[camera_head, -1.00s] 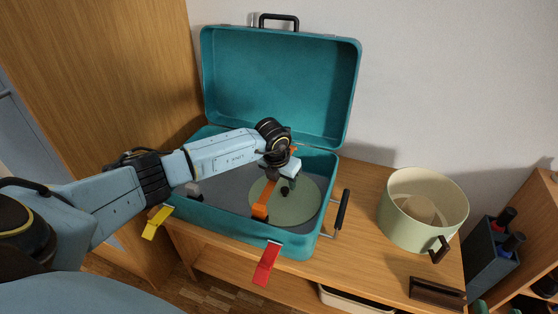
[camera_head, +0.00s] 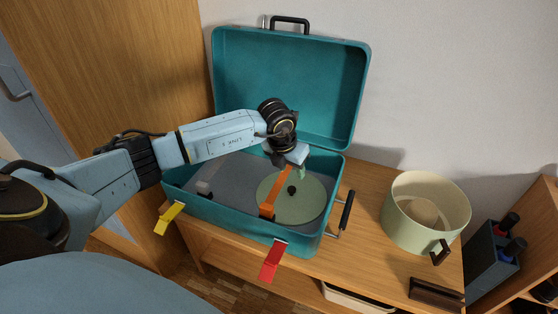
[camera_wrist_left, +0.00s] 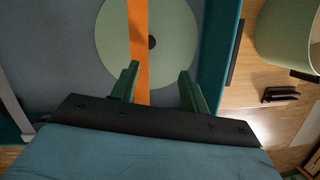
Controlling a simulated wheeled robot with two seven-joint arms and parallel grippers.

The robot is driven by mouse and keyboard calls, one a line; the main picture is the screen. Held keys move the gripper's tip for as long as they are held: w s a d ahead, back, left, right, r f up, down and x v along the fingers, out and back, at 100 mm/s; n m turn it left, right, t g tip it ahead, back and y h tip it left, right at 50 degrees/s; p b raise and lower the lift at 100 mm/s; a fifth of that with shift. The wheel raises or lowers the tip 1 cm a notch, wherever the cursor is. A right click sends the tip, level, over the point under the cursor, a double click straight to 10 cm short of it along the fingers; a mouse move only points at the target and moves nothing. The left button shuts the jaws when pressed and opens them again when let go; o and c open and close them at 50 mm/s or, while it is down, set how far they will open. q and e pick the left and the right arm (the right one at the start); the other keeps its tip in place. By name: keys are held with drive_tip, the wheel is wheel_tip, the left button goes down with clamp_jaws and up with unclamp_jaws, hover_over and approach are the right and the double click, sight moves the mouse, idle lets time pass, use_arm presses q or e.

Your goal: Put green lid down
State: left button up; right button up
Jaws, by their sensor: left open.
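The green lid (camera_head: 310,206), a flat round disc with a dark knob (camera_head: 291,189), lies inside the open teal case (camera_head: 215,214). It also shows in the left wrist view (camera_wrist_left: 175,32), with its knob (camera_wrist_left: 152,42) beyond the fingers. An orange strap (camera_head: 271,197) stands out against the lid, crossing its left part in the head view. My left gripper (camera_head: 298,172) is above the lid, apart from the knob. In the left wrist view its two green fingers (camera_wrist_left: 158,80) are spread with nothing held between them. My right gripper is not in view.
A pale green pot (camera_head: 399,222), open at the top, stands right of the case on the wooden table (camera_head: 366,245). The case's teal lid (camera_head: 290,85) stands raised at the back. Yellow (camera_head: 170,217) and red (camera_head: 272,262) latches hang at the front. A dark block (camera_head: 436,293) lies near the pot.

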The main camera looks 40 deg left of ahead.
use_arm(q)
drive_tip(key=s+d+r+t+h, duration=0.15)
drive_tip(key=d+h, duration=0.25)
drive_tip(key=d, duration=0.5)
drive_tip(key=s+d+r+h, duration=0.15)
drive_tip(key=d+h, duration=0.35)
drive_tip(key=d, duration=0.5)
drive_tip(key=s+d+r+n+t+h, duration=0.1)
drive_tip(key=d+r+n+t+h, duration=0.1)
drive_tip(key=r+n+t, duration=0.35)
drive_tip(key=s+d+r+n+t+h, duration=0.2)
drive_tip(key=d+r+n+t, duration=0.1)
drive_tip(key=r+n+t, duration=0.3)
drive_tip(key=s+a+f+n+y, duration=0.2)
drive_tip(key=a+f+n+y, duration=0.1)
drive_tip(key=a+n+y, duration=0.5)
drive_tip(key=s+a+f+n+y, duration=0.2)
drive_tip(key=a+n+y, duration=0.3)
drive_tip(key=n, duration=0.5)
drive_tip(key=s+f+n+g, duration=0.2)
drive_tip(key=s+f+g, duration=0.3)
drive_tip(key=s, duration=0.3)
drive_tip(key=s+d+f+n+g, duration=0.1)
drive_tip(key=s+f+n+g, duration=0.1)
drive_tip(key=s+f+g, duration=0.3)
drive_tip(key=s+f, duration=0.1)
drive_tip(key=s, duration=0.3)
drive_tip(key=shift+f, duration=0.15)
